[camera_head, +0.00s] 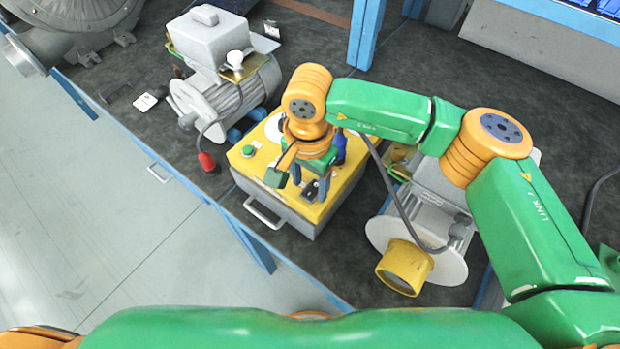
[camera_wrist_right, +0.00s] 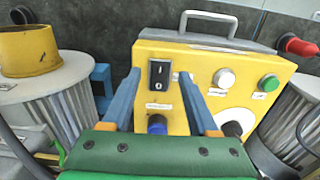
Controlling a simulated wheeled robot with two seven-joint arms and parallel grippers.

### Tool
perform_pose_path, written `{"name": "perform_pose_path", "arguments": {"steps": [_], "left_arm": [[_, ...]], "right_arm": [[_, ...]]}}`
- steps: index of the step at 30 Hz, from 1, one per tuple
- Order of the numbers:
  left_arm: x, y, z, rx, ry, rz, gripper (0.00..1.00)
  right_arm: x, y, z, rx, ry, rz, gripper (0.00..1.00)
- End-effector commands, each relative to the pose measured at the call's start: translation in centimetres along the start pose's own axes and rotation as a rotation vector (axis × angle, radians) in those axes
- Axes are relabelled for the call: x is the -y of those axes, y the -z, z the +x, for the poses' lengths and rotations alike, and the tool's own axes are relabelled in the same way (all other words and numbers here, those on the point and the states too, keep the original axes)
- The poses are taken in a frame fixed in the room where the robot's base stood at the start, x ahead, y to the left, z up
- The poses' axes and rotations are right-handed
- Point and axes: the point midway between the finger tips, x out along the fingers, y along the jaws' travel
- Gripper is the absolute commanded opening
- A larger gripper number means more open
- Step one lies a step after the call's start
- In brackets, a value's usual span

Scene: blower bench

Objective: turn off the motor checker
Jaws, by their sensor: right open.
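The motor checker (camera_head: 255,170) is a box with a yellow panel and a grey body on the bench. The yellow panel (camera_wrist_right: 205,62) fills the middle of the right wrist view. A black rocker switch (camera_wrist_right: 159,76) marked I and O sits on it, with a white button (camera_wrist_right: 224,78) and a green button (camera_wrist_right: 268,83) to its right. My right gripper (camera_head: 310,184) is over the panel. In its wrist view the open blue fingers stand either side of the switch, with nothing between them; whether they touch the panel I cannot tell. My left gripper is out of view.
A grey motor (camera_head: 225,95) stands left of the checker, with a red-tipped cable (camera_head: 207,160) beside it. Another motor with a yellow port (camera_head: 404,266) stands to the right. Blue posts (camera_head: 366,35) rise behind.

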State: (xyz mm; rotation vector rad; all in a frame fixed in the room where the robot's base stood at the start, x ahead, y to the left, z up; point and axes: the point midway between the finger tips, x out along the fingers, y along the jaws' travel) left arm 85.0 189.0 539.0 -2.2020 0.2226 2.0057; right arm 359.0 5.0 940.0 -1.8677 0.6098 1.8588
Motion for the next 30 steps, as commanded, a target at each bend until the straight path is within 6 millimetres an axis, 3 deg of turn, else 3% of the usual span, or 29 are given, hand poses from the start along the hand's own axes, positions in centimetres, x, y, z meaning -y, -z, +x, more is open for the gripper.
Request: {"name": "perform_pose_path", "arguments": {"steps": [9,16,21,24,30], "left_arm": [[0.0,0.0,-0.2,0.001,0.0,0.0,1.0],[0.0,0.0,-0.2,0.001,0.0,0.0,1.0],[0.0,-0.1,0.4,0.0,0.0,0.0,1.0],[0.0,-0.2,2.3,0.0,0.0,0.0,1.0],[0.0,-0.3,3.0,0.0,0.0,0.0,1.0]], "right_arm": [[0.0,-0.1,0.9,0.002,0.002,0.0,0.6],[0.0,-0.1,0.9,0.003,0.002,0.0,0.0],[0.0,0.0,1.2,0.024,0.001,0.004,0.0],[0.1,0.5,1.7,0.135,0.002,0.01,0.0],[0.0,0.7,0.9,0.262,0.003,0.002,0.0]]}}
